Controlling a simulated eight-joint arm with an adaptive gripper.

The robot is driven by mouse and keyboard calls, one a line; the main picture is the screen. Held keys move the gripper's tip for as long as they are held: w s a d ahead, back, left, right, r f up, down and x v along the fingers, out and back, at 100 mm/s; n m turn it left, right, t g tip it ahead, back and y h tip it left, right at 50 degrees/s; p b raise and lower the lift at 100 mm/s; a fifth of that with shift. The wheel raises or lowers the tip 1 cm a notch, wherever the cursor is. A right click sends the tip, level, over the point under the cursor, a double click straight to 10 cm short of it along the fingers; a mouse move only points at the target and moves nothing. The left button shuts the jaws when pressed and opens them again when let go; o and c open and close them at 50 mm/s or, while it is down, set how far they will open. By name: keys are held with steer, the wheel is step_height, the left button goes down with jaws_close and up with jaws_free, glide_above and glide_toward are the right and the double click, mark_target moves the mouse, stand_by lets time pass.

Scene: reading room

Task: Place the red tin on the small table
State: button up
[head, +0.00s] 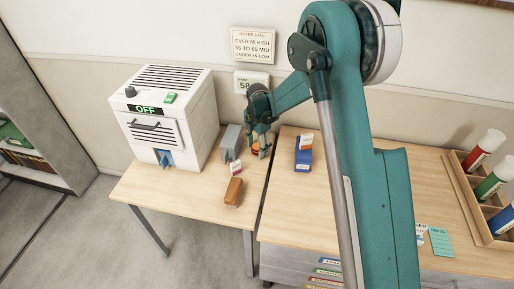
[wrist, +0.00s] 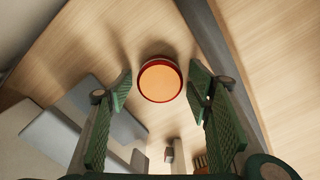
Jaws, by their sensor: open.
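The red tin (wrist: 160,79) has a red rim and an orange top. In the wrist view it lies just beyond and between my fingertips, with a gap on each side. In the head view it is a small red-orange patch (head: 256,151), partly hidden by my gripper (head: 261,146). My gripper points down over it and is open and empty. The tin appears to stand on the left wooden table (head: 190,197), close to its right edge. This looks like the small table; it also shows in the wrist view (wrist: 100,40).
A white dryer (head: 190,105), a grey block (head: 231,140) and a brown-orange object (head: 233,191) stand on the left table. Across a narrow gap, the right table (head: 280,200) bears a blue item (head: 303,160) and a wooden rack (head: 466,187) of coloured cylinders.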

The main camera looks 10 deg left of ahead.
mark_target(258, 147)
step_height(258, 147, up, 12)
steer(key=p, duration=0.2)
steer(key=shift+r, duration=0.15)
stand_by(0.4)
stand_by(0.5)
steer(key=shift+d, duration=0.1)
steer(key=s+d+r+m+t, duration=0.2)
steer(key=s+d+r+m, duration=0.55)
steer(key=d+r, duration=0.4)
steer(key=s+d+r+m+t, duration=0.1)
steer(key=s+d+r+m, duration=0.65)
steer(key=d+r, duration=0.45)
steer(key=s+d+f+m+t, duration=0.1)
steer(key=s+d+m+t, duration=0.1)
steer(key=s+d+m, duration=0.5)
steer(key=s+d+f+m+t, duration=0.1)
steer(key=s+d+m, duration=0.5)
steer(key=s, duration=1.1)
steer(key=shift+s+d+m+t, duration=0.4)
steer(key=shift+d+t, duration=0.2)
steer(key=shift+d, duration=1.15)
